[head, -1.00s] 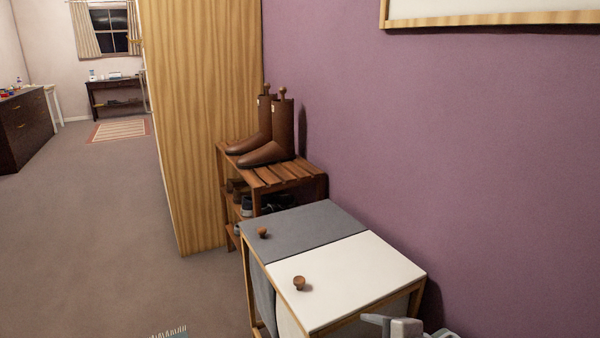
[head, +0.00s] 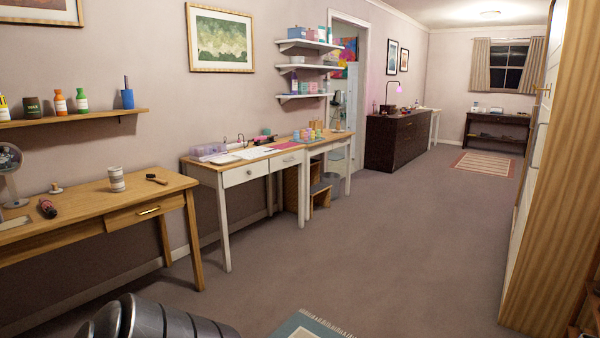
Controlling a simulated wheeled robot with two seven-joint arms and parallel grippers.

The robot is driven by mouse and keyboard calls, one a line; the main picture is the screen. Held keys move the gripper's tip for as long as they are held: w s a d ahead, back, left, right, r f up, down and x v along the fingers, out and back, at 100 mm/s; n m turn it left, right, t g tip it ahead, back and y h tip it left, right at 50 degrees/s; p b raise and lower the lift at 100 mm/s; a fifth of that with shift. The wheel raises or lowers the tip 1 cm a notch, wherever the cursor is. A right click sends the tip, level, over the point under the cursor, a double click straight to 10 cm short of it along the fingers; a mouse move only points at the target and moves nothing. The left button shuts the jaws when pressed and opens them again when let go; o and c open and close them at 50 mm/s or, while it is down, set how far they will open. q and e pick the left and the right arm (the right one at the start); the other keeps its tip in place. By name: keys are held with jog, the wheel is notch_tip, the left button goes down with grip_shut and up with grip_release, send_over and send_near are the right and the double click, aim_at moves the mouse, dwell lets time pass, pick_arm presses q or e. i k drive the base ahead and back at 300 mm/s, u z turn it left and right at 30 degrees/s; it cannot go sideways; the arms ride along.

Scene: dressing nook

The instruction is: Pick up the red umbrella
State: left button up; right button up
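No red umbrella shows in the head view. Neither of my grippers is in view. A dark grey, rounded part at the bottom left edge looks like part of my own arm, with no fingers visible.
A wooden table (head: 178,191) stands at the left, with a white desk (head: 225,170) beyond it. A dark cabinet (head: 396,141) and a low dark table (head: 496,127) are farther back. A tall wooden wardrobe (head: 550,190) stands at the right. The carpet (head: 400,240) between is mostly clear.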

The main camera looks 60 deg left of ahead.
aim_at(47, 205)
jog(key=u, duration=3.8)
